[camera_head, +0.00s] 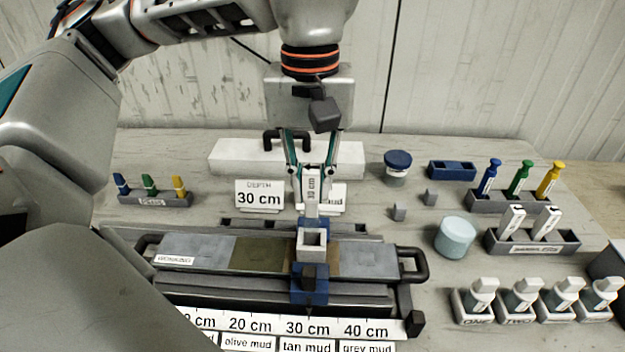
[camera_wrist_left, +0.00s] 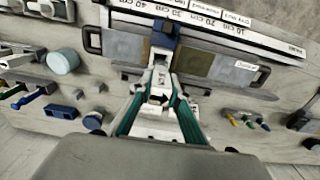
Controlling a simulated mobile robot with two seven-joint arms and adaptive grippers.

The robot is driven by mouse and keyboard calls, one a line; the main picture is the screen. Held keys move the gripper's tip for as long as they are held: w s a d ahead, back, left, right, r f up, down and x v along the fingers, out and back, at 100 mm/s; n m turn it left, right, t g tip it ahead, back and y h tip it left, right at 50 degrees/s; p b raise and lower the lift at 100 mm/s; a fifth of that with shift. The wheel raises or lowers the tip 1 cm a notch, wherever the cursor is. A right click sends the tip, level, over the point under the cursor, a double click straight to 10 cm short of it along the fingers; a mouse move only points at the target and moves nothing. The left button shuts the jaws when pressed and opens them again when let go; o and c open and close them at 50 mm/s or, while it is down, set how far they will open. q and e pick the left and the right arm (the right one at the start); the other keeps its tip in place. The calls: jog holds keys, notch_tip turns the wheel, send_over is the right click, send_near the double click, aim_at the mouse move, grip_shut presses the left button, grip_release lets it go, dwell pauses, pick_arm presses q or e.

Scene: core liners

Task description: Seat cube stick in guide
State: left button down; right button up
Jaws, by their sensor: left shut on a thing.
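My left gripper (camera_head: 311,190) points down and is shut on a white cube stick (camera_head: 312,205) with a "10 cm" label. The stick is upright, its lower end just at the far edge of the guide in the head view. The guide (camera_head: 311,282) is a blue saddle across the core liner, with a pale square collar (camera_head: 313,254) whose opening looks empty. The wrist view shows the gripper (camera_wrist_left: 158,95) around the stick (camera_wrist_left: 160,78), with the blue guide (camera_wrist_left: 164,38) beyond it. The gap between stick and collar is hard to judge. My right gripper is not in view.
The liner (camera_head: 195,250) lies in a dark tray with handles, by a ruler strip (camera_head: 270,326) marked in centimetres. A "30 cm" depth card (camera_head: 259,195) stands behind. Racks of coloured tools (camera_head: 520,200), a pale jar (camera_head: 455,237) and white-capped bottles (camera_head: 520,300) stand at right.

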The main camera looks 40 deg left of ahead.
aim_at(311, 221)
pick_arm(q)
jog(key=shift+f+b, duration=1.1)
jog(key=shift+f, duration=0.3)
jog(key=shift+f+b, duration=0.75)
jog(key=shift+f, duration=0.15)
jog(key=shift+f+b, duration=0.65)
jog(key=shift+f, duration=0.2)
jog(key=shift+f+b, duration=0.4)
jog(key=shift+f, duration=0.6)
jog(key=c, duration=1.8)
grip_release()
jog(key=shift+r, duration=0.1)
